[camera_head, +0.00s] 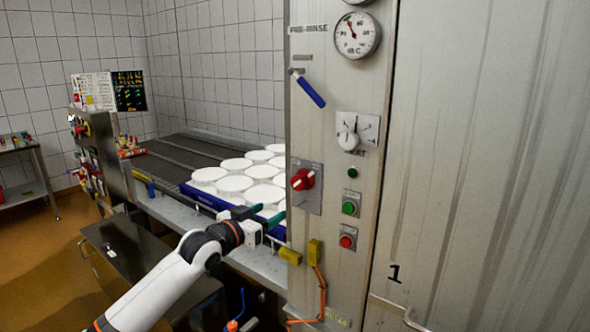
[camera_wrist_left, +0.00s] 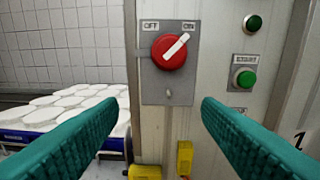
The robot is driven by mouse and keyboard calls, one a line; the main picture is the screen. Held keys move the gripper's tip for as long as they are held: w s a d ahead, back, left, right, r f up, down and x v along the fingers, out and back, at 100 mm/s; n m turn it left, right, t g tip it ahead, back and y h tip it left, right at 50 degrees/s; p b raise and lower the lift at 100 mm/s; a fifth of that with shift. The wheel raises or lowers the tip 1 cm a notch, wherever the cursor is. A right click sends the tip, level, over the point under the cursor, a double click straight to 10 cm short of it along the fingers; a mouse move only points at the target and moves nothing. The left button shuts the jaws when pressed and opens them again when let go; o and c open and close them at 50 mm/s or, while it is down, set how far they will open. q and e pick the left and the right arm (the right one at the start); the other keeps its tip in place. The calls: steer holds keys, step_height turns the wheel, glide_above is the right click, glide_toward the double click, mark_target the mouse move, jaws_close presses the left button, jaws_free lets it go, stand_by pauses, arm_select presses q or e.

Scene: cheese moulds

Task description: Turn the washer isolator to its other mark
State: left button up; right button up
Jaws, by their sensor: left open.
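The washer isolator is a red rotary knob (camera_head: 303,179) on a grey plate on the steel cabinet's front panel. In the left wrist view the red knob (camera_wrist_left: 171,51) has a white bar slanting to the upper right, at the ON mark (camera_wrist_left: 188,28). The OFF mark (camera_wrist_left: 151,27) is at the plate's upper left. My left gripper (camera_head: 263,219) is open and empty, below and to the left of the knob in the head view. Its green fingers (camera_wrist_left: 160,130) stand wide apart below the knob in the wrist view, not touching it. My right gripper is not in view.
Green (camera_head: 348,208) and red (camera_head: 346,242) push buttons sit right of the isolator. A dial (camera_head: 347,141), blue-handled lever (camera_head: 311,93) and gauge (camera_head: 357,35) are above. Yellow blocks (camera_head: 290,256) are below. White round moulds (camera_head: 234,184) fill a blue tray left of the cabinet.

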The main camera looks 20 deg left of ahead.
arm_select(q)
glide_toward(296, 183)
steer(key=p+x, duration=0.3)
steer(key=x, duration=0.6)
steer(key=shift+w+d+r, duration=0.1)
steer(key=shift+w+d, duration=0.05)
steer(key=shift+d, duration=0.05)
steer(key=shift+w+d, duration=0.1)
steer(key=shift+w, duration=0.55)
steer(key=c, duration=0.6)
